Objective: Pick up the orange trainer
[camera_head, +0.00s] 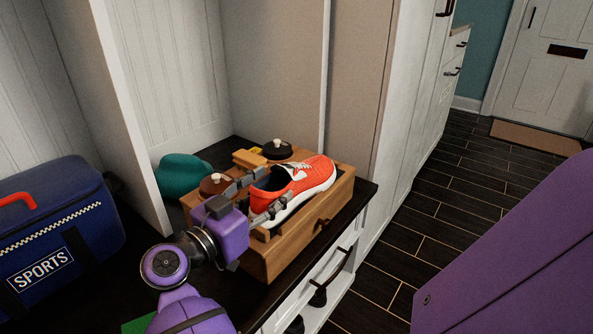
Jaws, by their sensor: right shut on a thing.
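The orange trainer (311,177) has a white sole and white laces. It is over the wooden box (296,247) on the dark bench top, with its toe pointing up and to the right. My right gripper (268,193) is at the heel end of the trainer, one finger on each side, shut on it. I cannot tell whether the sole still touches the box. My left gripper is not in view.
A blue sports bag (58,240) stands at left. The dark floor (425,215) at right is clear.

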